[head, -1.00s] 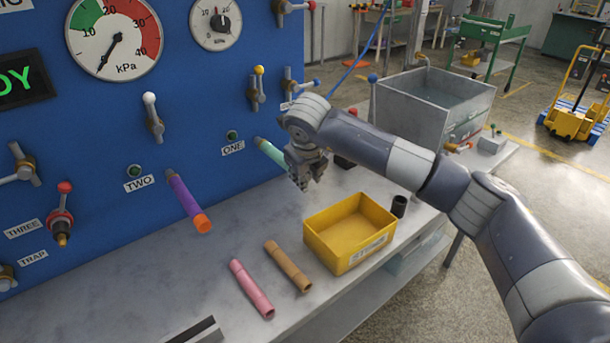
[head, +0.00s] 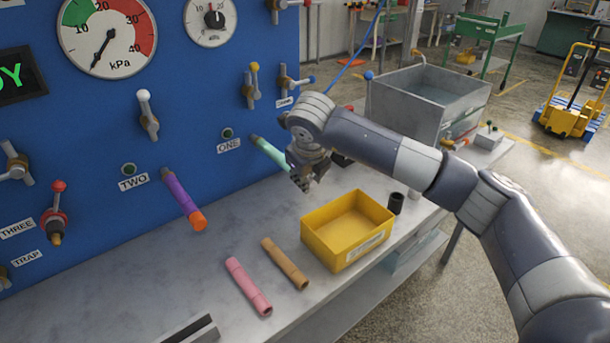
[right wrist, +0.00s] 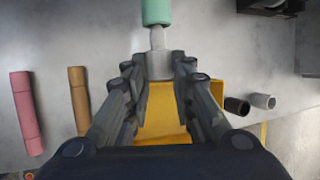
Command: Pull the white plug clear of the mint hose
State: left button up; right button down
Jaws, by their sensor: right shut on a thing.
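The mint hose (head: 270,153) sticks out of the blue panel under the label ONE. Its end also shows at the top of the right wrist view (right wrist: 156,12). My right gripper (head: 303,176) is just beyond the hose's free end. In the right wrist view, my right gripper's fingers (right wrist: 158,70) are shut on the white plug (right wrist: 158,62). The plug's narrower stem shows between the fingers and the hose and meets the hose mouth in this view. I cannot tell how much of the stem is inside. My left gripper is not in view.
A yellow bin (head: 345,245) stands on the bench below my right gripper. A black cylinder (head: 396,203) and a pale one (right wrist: 263,101) are beside it. Pink (head: 248,286) and tan (head: 285,263) tubes lie left of it. A purple hose (head: 181,196) with orange end hangs at TWO.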

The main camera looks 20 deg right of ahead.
jog(key=shift+s+d+b, duration=0.25)
jog(key=shift+s+d, duration=0.05)
jog(key=shift+s, duration=0.5)
jog(key=shift+s+d+b, duration=0.2)
jog(key=shift+s+d, duration=0.1)
jog(key=shift+s, duration=0.5)
jog(key=s+r, duration=0.1)
jog(key=s+d+r, duration=0.1)
jog(key=r, duration=0.1)
jog(key=shift+s+p, duration=0.3)
jog(key=shift+s, duration=0.1)
